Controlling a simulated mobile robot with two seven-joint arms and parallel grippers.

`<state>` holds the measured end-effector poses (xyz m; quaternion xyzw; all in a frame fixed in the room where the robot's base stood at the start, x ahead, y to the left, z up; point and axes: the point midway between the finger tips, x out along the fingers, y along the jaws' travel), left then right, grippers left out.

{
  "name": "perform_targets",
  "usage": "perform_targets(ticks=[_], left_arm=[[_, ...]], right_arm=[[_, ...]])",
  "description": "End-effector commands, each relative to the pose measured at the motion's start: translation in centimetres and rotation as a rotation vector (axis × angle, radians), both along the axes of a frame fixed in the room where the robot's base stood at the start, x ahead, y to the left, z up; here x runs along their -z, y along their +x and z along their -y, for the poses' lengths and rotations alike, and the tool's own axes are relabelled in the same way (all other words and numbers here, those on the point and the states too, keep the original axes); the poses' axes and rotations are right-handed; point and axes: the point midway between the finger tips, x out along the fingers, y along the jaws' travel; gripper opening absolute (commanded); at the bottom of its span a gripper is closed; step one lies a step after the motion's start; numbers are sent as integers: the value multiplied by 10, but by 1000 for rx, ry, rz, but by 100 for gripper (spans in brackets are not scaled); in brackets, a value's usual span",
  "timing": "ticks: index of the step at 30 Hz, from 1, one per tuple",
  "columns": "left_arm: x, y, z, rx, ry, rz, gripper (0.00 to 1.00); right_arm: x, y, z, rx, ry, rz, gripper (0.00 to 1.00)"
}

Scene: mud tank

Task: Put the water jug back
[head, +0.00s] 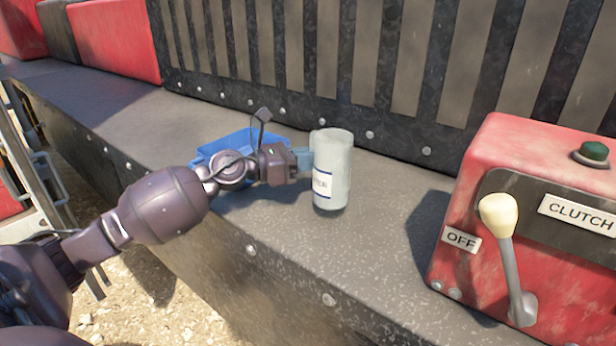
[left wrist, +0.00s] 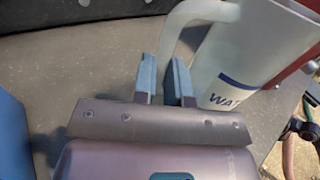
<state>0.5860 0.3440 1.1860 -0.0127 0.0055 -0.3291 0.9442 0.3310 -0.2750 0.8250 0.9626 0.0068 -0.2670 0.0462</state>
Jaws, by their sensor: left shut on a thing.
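The water jug (head: 332,172) is a pale, translucent cylinder with a white label. It stands upright at the grey metal ledge (head: 385,240); I cannot tell whether its base touches the ledge. My left gripper (head: 303,160) reaches it from the left and is shut on its handle. In the left wrist view the handle runs down between the two blue-grey fingers (left wrist: 164,82), and the jug body (left wrist: 255,50) with its partly visible label is to the right. My right gripper is not in view.
A blue tray (head: 222,145) sits on the ledge behind my left gripper. A red control box (head: 510,150) with a lever (head: 508,255) and green button stands at the right. A slatted metal wall (head: 345,60) backs the ledge. Open ledge lies between jug and box.

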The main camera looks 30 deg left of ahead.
Motion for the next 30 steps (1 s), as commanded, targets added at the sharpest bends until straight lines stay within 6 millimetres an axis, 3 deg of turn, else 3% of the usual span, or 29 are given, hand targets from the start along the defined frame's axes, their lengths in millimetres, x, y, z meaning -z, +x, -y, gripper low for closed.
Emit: perform_targets(ticks=[12, 26, 27, 30], left_arm=[[38, 0, 0, -2, -2, 1, 0], [43, 0, 0, -1, -1, 1, 0], [43, 0, 0, 0, 1, 1, 19], [43, 0, 0, 0, 1, 1, 34]], right_arm=[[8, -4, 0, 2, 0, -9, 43], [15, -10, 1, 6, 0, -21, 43], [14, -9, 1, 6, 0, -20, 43], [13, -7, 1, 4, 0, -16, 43]])
